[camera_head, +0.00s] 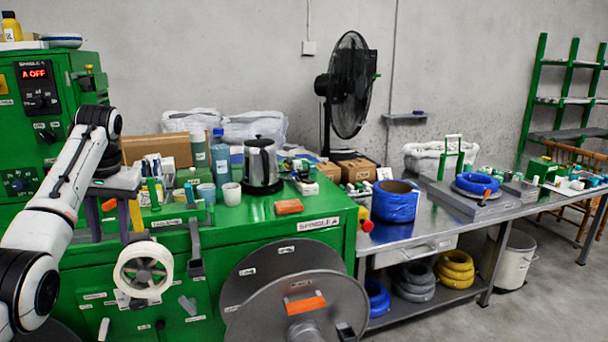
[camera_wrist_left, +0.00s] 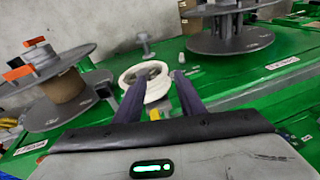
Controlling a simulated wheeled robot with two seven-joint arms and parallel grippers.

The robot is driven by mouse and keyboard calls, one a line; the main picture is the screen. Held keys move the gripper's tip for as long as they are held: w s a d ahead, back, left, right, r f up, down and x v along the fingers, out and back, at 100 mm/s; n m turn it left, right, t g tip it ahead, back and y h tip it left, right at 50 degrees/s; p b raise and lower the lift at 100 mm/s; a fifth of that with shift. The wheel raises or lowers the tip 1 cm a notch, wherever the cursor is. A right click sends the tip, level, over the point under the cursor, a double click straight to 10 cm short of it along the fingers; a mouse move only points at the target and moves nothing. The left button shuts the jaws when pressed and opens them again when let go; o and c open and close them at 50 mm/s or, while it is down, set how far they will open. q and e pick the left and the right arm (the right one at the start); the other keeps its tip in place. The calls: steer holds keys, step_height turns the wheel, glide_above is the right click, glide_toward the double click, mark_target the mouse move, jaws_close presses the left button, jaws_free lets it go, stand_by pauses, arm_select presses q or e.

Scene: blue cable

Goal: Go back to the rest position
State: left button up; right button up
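My left gripper (camera_head: 110,240) points down in front of the green machine (camera_head: 215,265), at the left of the head view. Its two dark fingers are apart, and nothing shows held between them. In the left wrist view the same gripper (camera_wrist_left: 160,82) is open, with a white ring-shaped roll (camera_wrist_left: 147,78) beyond its fingertips. That white roll (camera_head: 143,270) is on the machine's front, just right of and below the fingers in the head view. A blue cable coil (camera_head: 395,203) stands on the metal table. My right gripper is not in view.
A kettle (camera_head: 261,163), bottles and an orange block (camera_head: 289,207) crowd the machine's top. A large grey reel (camera_head: 300,306) projects at the front. Another blue coil (camera_head: 476,183) sits on the table (camera_head: 440,219); blue, grey and yellow coils lie on the shelf below.

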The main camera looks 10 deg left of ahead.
arm_select(q)
steer(key=d+f+m+y, duration=0.15)
steer(key=d+f, duration=0.35)
steer(key=f, duration=0.8)
steer(key=s+d+f+m+t+h, duration=0.1)
steer(key=s+d+f+m, duration=0.1)
steer(key=s+d+f, duration=0.4)
steer(key=s+d+f+m, duration=0.1)
steer(key=s+d+f, duration=0.25)
steer(key=f, duration=0.45)
steer(key=s+d+f+m+t+h, duration=0.1)
steer(key=s+d+f, duration=0.15)
steer(key=s, duration=0.35)
steer(key=s+d+f+h, duration=0.1)
steer(key=s+d+f, duration=0.1)
steer(key=s+d, duration=0.25)
steer(key=s+d+r+h, duration=0.1)
steer(key=s+d, duration=0.2)
steer(key=s, duration=0.5)
steer(key=s+d+r+h, duration=0.1)
steer(key=s+d, duration=0.1)
steer(key=s, duration=0.6)
steer(key=w+d+f+t, duration=0.2)
steer(key=f, duration=0.4)
steer(key=w+d+f+t+h, duration=0.1)
steer(key=w+d+f+t, duration=0.1)
steer(key=f, duration=0.4)
steer(key=shift+d+t, duration=0.65)
steer(key=shift+t, duration=0.15)
